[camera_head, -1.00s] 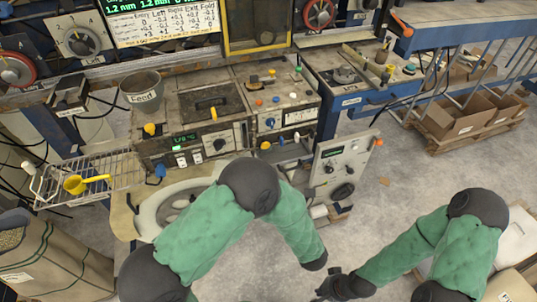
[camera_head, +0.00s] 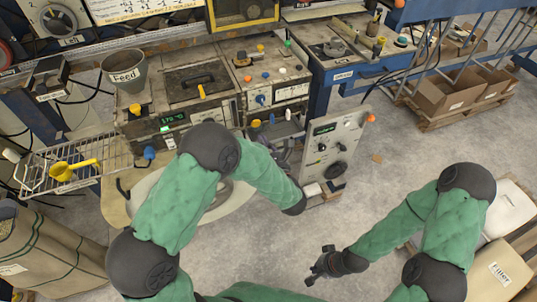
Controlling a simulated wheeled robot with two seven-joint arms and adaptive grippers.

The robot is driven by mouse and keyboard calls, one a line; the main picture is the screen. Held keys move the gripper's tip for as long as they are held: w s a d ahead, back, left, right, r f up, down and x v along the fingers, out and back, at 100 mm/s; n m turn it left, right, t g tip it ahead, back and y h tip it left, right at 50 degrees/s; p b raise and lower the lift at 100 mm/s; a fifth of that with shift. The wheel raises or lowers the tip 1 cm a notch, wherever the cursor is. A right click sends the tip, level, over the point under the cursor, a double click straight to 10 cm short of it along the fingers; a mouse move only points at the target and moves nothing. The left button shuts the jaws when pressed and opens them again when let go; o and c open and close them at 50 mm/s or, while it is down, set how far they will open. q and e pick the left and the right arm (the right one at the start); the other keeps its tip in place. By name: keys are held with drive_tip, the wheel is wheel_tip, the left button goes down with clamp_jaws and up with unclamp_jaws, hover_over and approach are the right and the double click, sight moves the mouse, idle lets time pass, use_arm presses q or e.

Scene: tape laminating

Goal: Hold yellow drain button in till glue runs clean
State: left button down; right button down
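A yellow button (camera_head: 255,123) sits low on the front of the glue machine (camera_head: 172,112), beside a blue knob and a white knob. I cannot read its label. A yellow knob (camera_head: 202,91) and another yellow knob (camera_head: 135,109) are higher on the machine. Dark grey parts that look like my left gripper (camera_head: 284,145) are at the machine's front, just right of and below the low yellow button. My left forearm partly hides them, and contact cannot be seen. My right gripper (camera_head: 318,266) hangs over the floor, away from the machine; its fingers are too small to read.
A feed bucket (camera_head: 124,72) stands at the machine's back left. A wire rack (camera_head: 100,150) holds a yellow scoop (camera_head: 72,170). A grey control panel (camera_head: 333,147) stands right of the machine. Cardboard boxes (camera_head: 445,92) lie on a pallet at the right. The floor between is clear.

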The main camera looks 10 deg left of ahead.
sight(255, 124)
use_arm(q)
drive_tip(key=shift+b+x, duration=0.6)
drive_tip(key=shift+x, duration=1.9)
drive_tip(key=shift+b+x, duration=0.4)
drive_tip(key=shift+x, duration=0.45)
drive_tip(key=shift+r, duration=0.2)
idle(2.7)
